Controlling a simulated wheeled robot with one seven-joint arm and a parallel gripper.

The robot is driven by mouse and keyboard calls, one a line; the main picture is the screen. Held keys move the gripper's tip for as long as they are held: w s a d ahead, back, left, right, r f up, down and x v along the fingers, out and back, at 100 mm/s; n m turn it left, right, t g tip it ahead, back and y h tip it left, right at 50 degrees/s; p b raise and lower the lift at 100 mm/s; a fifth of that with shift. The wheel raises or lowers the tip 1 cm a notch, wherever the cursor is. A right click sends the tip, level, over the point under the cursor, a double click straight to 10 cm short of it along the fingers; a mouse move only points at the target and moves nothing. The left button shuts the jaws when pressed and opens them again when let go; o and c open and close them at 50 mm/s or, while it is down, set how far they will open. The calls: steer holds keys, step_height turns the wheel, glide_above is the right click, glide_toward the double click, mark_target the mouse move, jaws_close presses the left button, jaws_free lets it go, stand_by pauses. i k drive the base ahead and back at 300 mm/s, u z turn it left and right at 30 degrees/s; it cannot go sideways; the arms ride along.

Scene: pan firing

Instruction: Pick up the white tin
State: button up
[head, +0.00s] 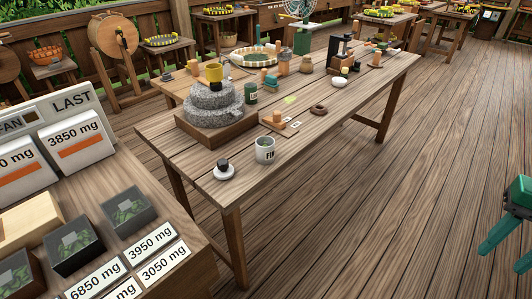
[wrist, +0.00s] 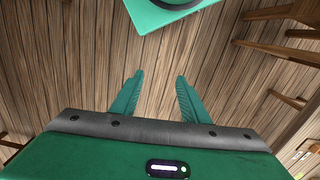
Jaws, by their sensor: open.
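A white tin (head: 265,150) with dark lettering that starts "FI" stands upright near the front edge of the long wooden table (head: 205,178) in the head view. My gripper (head: 504,258) is at the far right edge of the head view, well to the right of the table and far from the tin. Its green fingers are apart with nothing between them. In the wrist view my gripper (wrist: 160,78) is also open and empty, over bare floor planks. The tin is not seen in the wrist view.
A white dish with a black knob (head: 223,171) sits left of the tin. A grey stone mill (head: 211,105) stands behind it, with a green tin (head: 250,93) beside the mill. A small board with blocks (head: 282,124) lies close behind the tin. The floor between table and gripper is clear.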

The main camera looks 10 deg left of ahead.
mark_target(265, 151)
steer(key=z, duration=0.35)
steer(key=k, duration=1.35)
steer(key=u, duration=0.45)
steer(key=i, duration=1.5)
steer(key=z, duration=0.05)
